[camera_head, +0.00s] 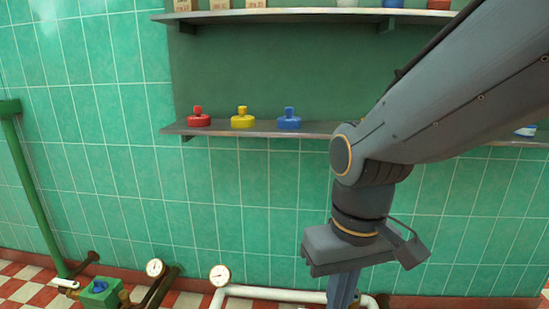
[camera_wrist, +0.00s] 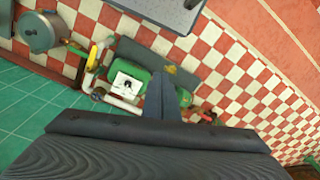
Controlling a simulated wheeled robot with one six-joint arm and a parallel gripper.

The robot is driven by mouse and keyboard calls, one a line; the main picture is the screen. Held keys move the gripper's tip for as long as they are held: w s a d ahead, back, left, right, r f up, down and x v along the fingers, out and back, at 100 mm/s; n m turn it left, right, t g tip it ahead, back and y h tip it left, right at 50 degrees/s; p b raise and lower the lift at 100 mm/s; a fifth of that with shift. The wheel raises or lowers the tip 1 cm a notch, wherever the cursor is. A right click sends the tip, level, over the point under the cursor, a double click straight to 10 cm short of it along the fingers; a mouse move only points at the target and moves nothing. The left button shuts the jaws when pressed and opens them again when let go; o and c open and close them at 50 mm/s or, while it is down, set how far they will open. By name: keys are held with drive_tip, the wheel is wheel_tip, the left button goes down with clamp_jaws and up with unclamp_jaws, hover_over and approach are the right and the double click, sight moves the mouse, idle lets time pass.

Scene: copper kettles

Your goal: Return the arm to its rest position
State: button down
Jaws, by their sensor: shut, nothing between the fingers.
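My arm reaches in from the upper right of the head view and bends down in front of the green tiled wall. My gripper (camera_head: 342,298) points down at the bottom edge of the head view, where its tips are cut off. In the wrist view my gripper (camera_wrist: 162,90) shows its fingers together, with nothing held between them. It hangs above the floor and apart from the shelves.
Red (camera_head: 199,120), yellow (camera_head: 242,120) and blue (camera_head: 289,121) knobbed objects stand on the lower shelf (camera_head: 225,129). Gauges (camera_head: 220,275) and white pipes (camera_head: 265,292) run low along the wall. The wrist view shows a grey lidded pot (camera_wrist: 40,34) and checkered floor (camera_wrist: 235,70).

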drive_tip(key=d+r+m+p, duration=0.3)
drive_tip(key=d+r+p, duration=0.6)
drive_tip(key=p, duration=0.9)
drive_tip(key=shift+d+r+h, duration=0.25)
drive_tip(key=shift+r+h, duration=0.05)
drive_tip(key=shift+r, duration=0.5)
drive_tip(key=c, duration=2.5)
unclamp_jaws()
